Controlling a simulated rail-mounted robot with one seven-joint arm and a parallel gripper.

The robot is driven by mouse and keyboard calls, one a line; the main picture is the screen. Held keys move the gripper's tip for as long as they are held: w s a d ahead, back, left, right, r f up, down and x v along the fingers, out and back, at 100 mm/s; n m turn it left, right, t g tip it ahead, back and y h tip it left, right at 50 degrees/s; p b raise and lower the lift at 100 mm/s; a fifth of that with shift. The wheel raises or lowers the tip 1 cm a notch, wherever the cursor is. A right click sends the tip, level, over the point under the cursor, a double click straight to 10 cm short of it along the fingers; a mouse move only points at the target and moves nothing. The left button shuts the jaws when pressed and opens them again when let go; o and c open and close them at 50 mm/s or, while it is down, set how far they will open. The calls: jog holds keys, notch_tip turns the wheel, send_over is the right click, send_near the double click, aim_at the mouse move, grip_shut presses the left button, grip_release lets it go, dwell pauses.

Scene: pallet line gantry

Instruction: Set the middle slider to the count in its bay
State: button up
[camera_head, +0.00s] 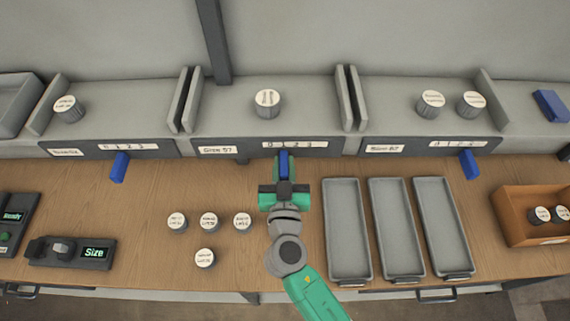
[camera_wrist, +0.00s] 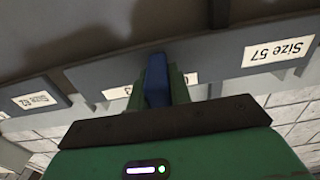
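The middle bay (camera_head: 222,99), above the "Size 57" label, holds one lidded tin (camera_head: 267,103). The middle slider (camera_head: 283,162) is a blue knob on the dark front rail, below the white number strip (camera_head: 295,144). It sits left of the strip's middle, roughly under the 1. My gripper (camera_head: 284,178) is at this knob, with a green finger on each side. In the wrist view the slider knob (camera_wrist: 156,80) fills the space between the fingers (camera_wrist: 157,92), which look closed on it. The wrist view hides most of the strip.
The left bay holds one tin and its slider (camera_head: 120,166) is near 1. The right bay holds two tins and its slider (camera_head: 469,164) is near 2. Several loose tins (camera_head: 208,222) stand left of my arm. Grey trays (camera_head: 347,230) lie to its right, then a wooden box (camera_head: 510,210).

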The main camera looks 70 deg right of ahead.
aim_at(284, 179)
jog(key=o, duration=0.4)
jog(key=shift+o, duration=0.2)
jog(key=b+v, duration=0.2)
jog(key=v, duration=0.6)
